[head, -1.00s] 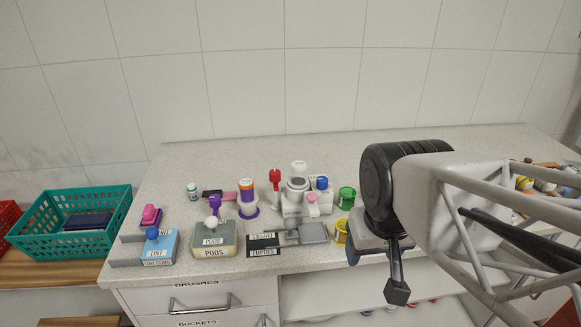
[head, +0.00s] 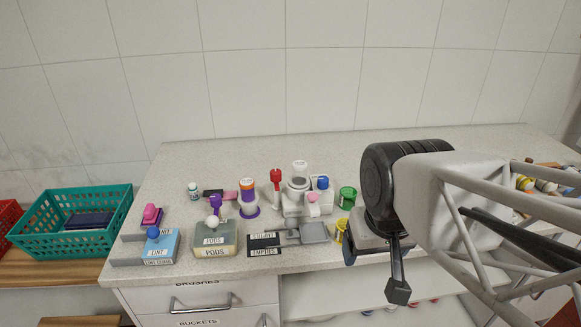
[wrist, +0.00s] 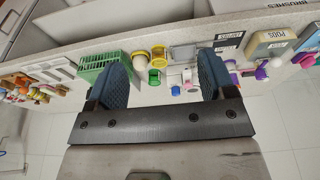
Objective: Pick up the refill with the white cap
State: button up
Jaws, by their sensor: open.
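A small bottle with a white cap and a teal label (head: 193,191) stands at the back left of the counter. A white container with a pale round top (head: 299,168) stands at the back middle. I cannot tell for sure which one is the refill. My gripper (wrist: 161,78) is open, with its two dark blue fingers apart and nothing between them. In the head view my gripper hangs by the counter's front edge, right of the yellow cup, and apart from both containers. In the wrist view the counter objects are small and far beyond the fingers.
Purple-and-white (head: 248,198) and red-topped (head: 275,180) items stand between the containers. Labelled blocks, one reading PODS (head: 215,252), line the front. Green (head: 347,197) and yellow (head: 341,230) cups stand left of my arm. A teal basket (head: 120,215) is at far left. The back counter strip is clear.

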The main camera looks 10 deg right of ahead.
jog(key=w+d+f+n+h, duration=0.1)
jog(key=w+d+n+h, duration=0.1)
jog(key=w+n+h, duration=0.4)
jog(key=n+t+h, duration=0.3)
jog(key=n+t, duration=0.5)
jog(key=n, duration=1.4)
send_near(296, 166)
jog(key=x, duration=0.4)
jog(key=shift+s+r, duration=0.1)
jog(key=shift+r, duration=0.05)
jog(key=shift+x, duration=1.3)
